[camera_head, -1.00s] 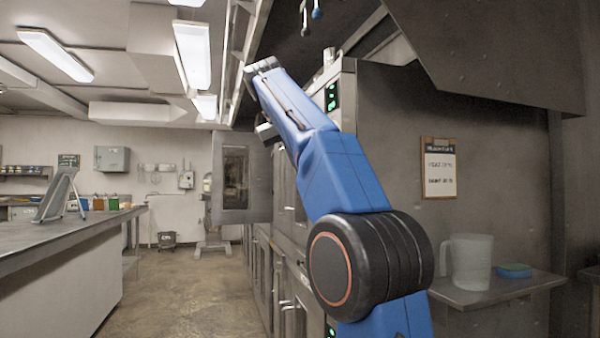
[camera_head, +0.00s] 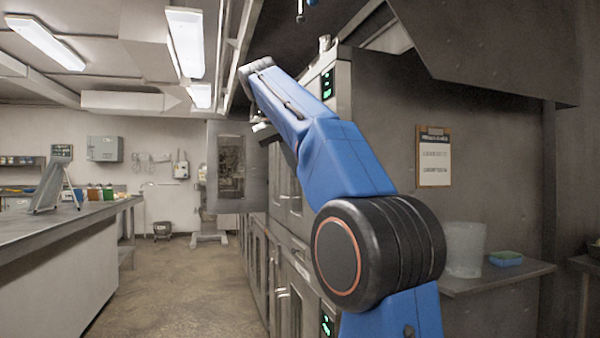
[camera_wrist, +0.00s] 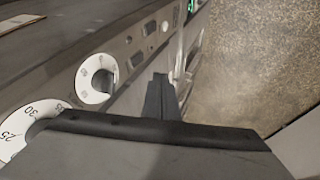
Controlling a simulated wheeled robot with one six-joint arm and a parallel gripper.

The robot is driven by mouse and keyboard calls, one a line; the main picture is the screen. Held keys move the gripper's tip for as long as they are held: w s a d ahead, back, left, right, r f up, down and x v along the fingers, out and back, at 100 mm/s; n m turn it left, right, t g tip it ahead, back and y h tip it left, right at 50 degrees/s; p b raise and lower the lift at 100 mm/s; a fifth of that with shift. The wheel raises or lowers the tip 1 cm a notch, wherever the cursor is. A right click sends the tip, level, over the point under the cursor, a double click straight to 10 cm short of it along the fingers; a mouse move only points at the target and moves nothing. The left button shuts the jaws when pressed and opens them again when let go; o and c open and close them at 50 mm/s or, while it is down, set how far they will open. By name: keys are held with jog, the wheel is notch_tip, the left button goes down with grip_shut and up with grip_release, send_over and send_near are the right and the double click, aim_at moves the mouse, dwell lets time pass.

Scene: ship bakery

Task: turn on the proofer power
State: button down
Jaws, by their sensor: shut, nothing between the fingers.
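In the wrist view, my gripper (camera_wrist: 162,97) is shut and empty, its dark fingers pointing along a grey metal control panel (camera_wrist: 122,55). The panel carries a white dial (camera_wrist: 97,78) left of the fingers and a larger numbered dial (camera_wrist: 22,127) nearer the camera. Beyond them are small dark rocker-like switches (camera_wrist: 150,28) and a green light (camera_wrist: 190,5). I cannot tell which one is the proofer power switch, or its position. In the head view, the tall steel cabinet has a green display (camera_head: 327,84); my blue arm hides much of its front.
A second green display (camera_head: 327,324) sits low on the cabinets. A steel shelf (camera_head: 500,277) at right holds a translucent jug (camera_head: 465,250) and a blue sponge (camera_head: 506,258). A long counter (camera_head: 60,226) stands at left. The aisle floor (camera_head: 190,285) between is clear.

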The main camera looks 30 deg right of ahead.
jog(key=d+f, duration=0.7)
jog(key=d, duration=0.1)
jog(key=shift+w, duration=0.3)
jog(key=shift+d+f, duration=0.15)
jog(key=shift+d, duration=0.05)
jog(key=shift+d, duration=0.1)
dwell(0.4)
jog(key=shift+r, duration=0.75)
